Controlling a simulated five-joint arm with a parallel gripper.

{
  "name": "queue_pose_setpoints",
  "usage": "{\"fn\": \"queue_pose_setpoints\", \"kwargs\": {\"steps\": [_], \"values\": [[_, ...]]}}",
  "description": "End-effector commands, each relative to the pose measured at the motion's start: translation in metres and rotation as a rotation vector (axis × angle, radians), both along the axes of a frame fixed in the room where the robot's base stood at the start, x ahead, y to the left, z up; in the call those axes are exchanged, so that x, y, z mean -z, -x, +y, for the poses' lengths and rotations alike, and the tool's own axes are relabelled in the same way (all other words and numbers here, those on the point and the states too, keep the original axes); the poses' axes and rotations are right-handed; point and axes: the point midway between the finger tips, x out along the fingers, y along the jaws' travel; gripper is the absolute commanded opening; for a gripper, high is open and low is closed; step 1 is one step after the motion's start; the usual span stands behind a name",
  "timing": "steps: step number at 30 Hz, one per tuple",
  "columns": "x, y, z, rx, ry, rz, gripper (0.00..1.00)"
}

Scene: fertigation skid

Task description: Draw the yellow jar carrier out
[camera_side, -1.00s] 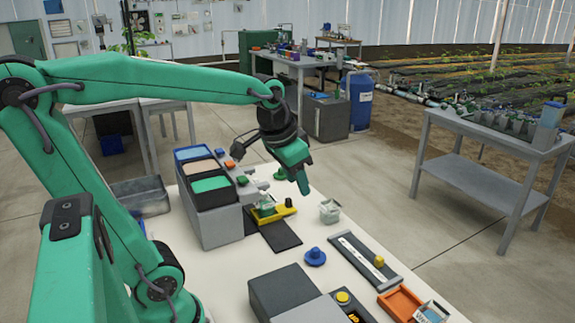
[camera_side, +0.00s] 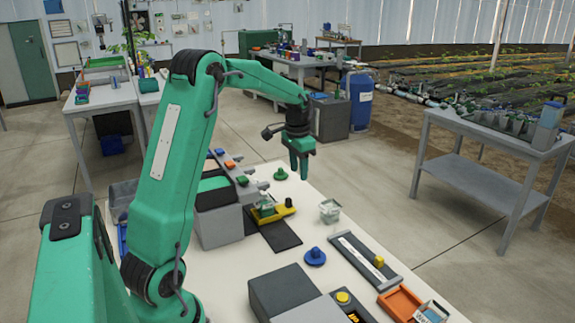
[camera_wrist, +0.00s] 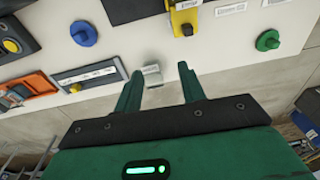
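The yellow jar carrier (camera_side: 277,215) sits at the inner end of a dark strip (camera_side: 283,238) on the white table, beside the grey unit. It has a black knob (camera_side: 289,202) at its right end, and a small greenish clear jar (camera_side: 266,205) shows on it. In the wrist view the yellow carrier (camera_wrist: 184,19) is near the top edge, partly cut off. My gripper (camera_side: 300,172) points down above the table, behind the carrier in the side view and apart from it. In the wrist view my gripper (camera_wrist: 160,72) has its fingers spread with nothing held.
A loose clear jar (camera_side: 330,211) stands right of the carrier. A green knob (camera_side: 280,174) lies beyond it and a blue knob (camera_side: 315,257) nearer. A slotted slide with a yellow block (camera_side: 379,261) and an orange tray (camera_side: 400,303) are at the right.

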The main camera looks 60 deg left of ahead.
Motion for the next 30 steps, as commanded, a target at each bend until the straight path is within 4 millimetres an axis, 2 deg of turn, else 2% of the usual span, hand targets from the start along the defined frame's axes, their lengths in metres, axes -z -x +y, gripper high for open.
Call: {"fn": "queue_pose_setpoints", "kwargs": {"steps": [1,6,12,23,30], "values": [[0.011,-0.002,0.013,-0.004,0.007,0.015,0.4],[0.04,-0.005,0.046,-0.002,0.027,0.049,0.4],[0.058,-0.004,0.066,0.0,0.039,0.067,0.4],[0.064,-0.004,0.068,0.001,0.042,0.07,0.4],[0.082,-0.004,0.068,0.001,0.042,0.071,0.4]]}}
